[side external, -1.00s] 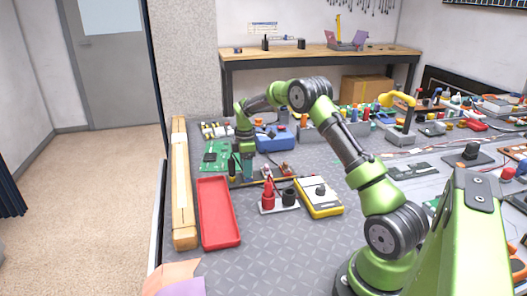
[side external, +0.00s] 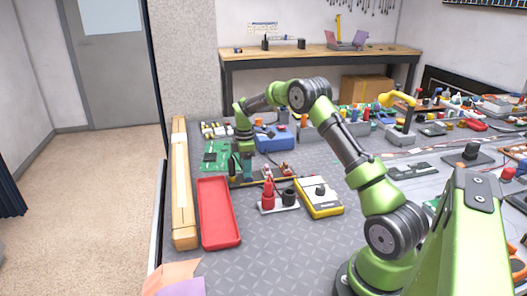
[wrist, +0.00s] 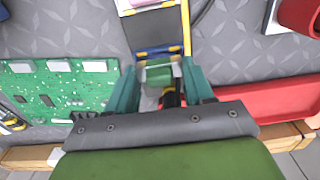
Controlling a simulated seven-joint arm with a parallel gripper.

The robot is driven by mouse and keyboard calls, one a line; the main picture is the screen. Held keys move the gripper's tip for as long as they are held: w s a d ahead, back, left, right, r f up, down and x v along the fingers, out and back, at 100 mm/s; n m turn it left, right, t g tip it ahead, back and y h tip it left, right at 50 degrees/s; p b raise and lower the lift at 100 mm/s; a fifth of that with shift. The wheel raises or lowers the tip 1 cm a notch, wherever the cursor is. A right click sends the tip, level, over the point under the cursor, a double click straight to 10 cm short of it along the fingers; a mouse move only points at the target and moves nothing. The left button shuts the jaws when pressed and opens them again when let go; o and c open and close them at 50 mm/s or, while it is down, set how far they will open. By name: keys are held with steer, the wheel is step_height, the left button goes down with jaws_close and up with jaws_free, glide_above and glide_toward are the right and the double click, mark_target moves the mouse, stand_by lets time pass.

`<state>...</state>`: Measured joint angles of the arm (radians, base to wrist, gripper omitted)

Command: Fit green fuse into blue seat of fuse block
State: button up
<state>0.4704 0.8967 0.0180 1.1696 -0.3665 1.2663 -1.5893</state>
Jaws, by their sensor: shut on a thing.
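My gripper (wrist: 158,80) has its two teal fingers closed on the green fuse (wrist: 158,73), seen between the fingertips in the wrist view. The fuse block (wrist: 150,30) is a dark strip running away from the fingertips. A blue seat (wrist: 158,50) with yellow marks lies just beyond the fuse. Fuse and seat overlap in this view, so I cannot tell whether they touch. In the side view my gripper (side external: 244,170) is low over the left end of the block, and the fuse is too small to make out.
A red tray (side external: 218,212) lies close in front of my gripper, and a green circuit board (side external: 214,153) lies to its left. A blue box (side external: 273,138) is behind.

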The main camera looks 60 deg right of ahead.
steer(key=shift+f, duration=0.35)
stand_by(0.9)
steer(key=shift+r, duration=0.35)
steer(key=shift+s+f, duration=0.1)
steer(key=shift+f, duration=0.35)
stand_by(0.9)
steer(key=o, duration=1.1)
step_height(320, 180, up, 17)
